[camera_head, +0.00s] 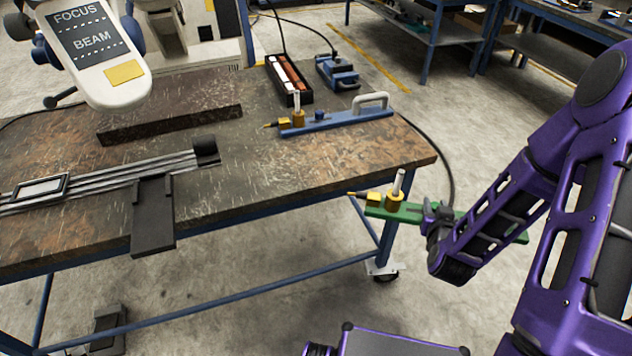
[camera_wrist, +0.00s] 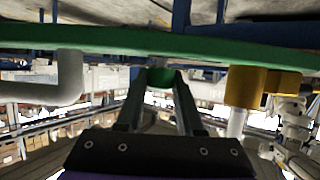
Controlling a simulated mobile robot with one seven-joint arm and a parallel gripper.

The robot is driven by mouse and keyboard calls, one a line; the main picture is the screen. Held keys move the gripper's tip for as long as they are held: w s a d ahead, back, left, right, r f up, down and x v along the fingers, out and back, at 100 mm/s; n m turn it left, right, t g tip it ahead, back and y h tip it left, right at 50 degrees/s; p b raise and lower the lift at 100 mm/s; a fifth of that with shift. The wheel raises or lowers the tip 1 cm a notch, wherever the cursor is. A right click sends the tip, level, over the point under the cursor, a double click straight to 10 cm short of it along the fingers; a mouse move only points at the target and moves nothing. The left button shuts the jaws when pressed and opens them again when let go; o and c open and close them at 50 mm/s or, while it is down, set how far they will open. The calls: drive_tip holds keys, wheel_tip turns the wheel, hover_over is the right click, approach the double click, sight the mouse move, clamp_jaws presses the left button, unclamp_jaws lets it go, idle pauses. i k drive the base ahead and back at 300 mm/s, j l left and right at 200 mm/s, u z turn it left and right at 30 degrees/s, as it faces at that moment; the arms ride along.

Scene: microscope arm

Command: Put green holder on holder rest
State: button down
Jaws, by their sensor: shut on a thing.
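The green holder (camera_head: 420,213) is a flat bar with a brass cylinder, a pale pin and a brass tip. My gripper (camera_head: 437,212) is shut on its middle and holds it in the air beyond the table's right edge. In the wrist view the green holder (camera_wrist: 110,42) runs across the top, between my gripper's fingertips (camera_wrist: 160,78). A white handle (camera_wrist: 62,88) shows at left and the brass cylinder (camera_wrist: 246,87) at right. I cannot tell which thing is the holder rest; a black bracket (camera_head: 153,212) at the table's front edge and a dark long block (camera_head: 170,125) are in view.
A similar blue holder (camera_head: 335,122) lies on the worn table (camera_head: 270,180) near its right end. Behind it are a tray of bars (camera_head: 289,79) and a blue device (camera_head: 337,73). The microscope (camera_head: 95,50) stands at back left. Metal rails (camera_head: 110,174) lie at left.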

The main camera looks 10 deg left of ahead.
sight(153, 228)
drive_tip(key=k+j+u, duration=0.15)
drive_tip(key=j, duration=0.2)
drive_tip(key=k+j+u, duration=0.1)
drive_tip(key=j, duration=0.3)
drive_tip(key=k+j+u, duration=0.15)
drive_tip(key=k+j, duration=0.15)
drive_tip(key=k+j+u, duration=0.1)
drive_tip(key=j, duration=0.4)
drive_tip(key=k+j+u, duration=0.15)
drive_tip(key=j, duration=0.25)
drive_tip(key=k+j+u, duration=0.15)
drive_tip(key=j, duration=0.3)
drive_tip(key=j+u, duration=0.1)
drive_tip(key=j, duration=0.3)
